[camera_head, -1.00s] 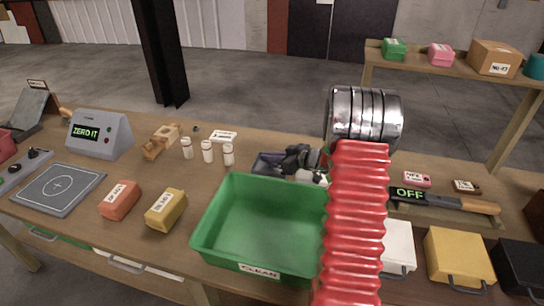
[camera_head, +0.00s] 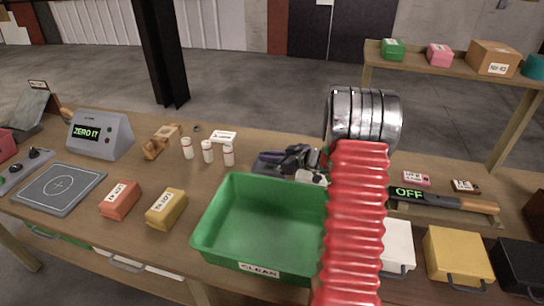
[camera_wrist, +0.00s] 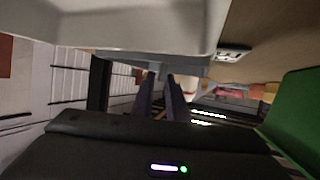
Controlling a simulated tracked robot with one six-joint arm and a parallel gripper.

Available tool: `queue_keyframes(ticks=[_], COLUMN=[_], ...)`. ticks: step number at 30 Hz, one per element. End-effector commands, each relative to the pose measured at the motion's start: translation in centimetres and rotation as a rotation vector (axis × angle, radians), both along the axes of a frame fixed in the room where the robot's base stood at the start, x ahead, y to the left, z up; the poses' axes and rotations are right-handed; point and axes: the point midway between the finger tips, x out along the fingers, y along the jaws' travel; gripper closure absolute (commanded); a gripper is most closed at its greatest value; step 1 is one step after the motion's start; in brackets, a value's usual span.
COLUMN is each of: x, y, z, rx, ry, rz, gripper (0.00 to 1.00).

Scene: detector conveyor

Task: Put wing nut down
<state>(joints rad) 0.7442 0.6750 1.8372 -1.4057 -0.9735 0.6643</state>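I cannot pick out a wing nut with certainty in either view. My gripper (camera_head: 268,158) is low over the table behind the green bin, partly hidden by the bin and my red arm sleeve. Its dark purple fingers point left. In the wrist view my gripper (camera_wrist: 160,80) shows two purple fingers close together with a narrow gap. I cannot tell whether a small thing sits between the tips. The green bin (camera_head: 260,268) labelled CLEAN stands in front of the gripper, its inside bare where it shows.
Several white bottles (camera_head: 208,152) and a white label card (camera_head: 223,136) stand left of my gripper. An orange block (camera_head: 120,198) and a yellow block (camera_head: 166,208) lie at the front left. A wand marked OFF (camera_head: 440,200) lies at right. The table left of the bin has free room.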

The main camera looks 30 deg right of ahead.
Motion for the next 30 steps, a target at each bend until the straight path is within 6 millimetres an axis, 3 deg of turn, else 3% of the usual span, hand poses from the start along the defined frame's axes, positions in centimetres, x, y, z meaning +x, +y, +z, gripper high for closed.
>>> queue_keyframes(ticks=[1, 4, 13, 18, 30], x=[-0.5, -0.5, -0.5, -0.6, -6.0], y=[0.2, 0.2, 0.1, 0.1, -2.0], z=[-1.6, -1.7, -1.6, -0.5, 2.6], rx=[0.008, 0.008, 0.008, 0.006, 0.007], ry=[0.023, 0.024, 0.025, 0.024, 0.015], rz=[-0.002, -0.002, -0.002, -0.003, -0.005], gripper=[0.83, 0.76, 0.76, 0.76, 0.76])
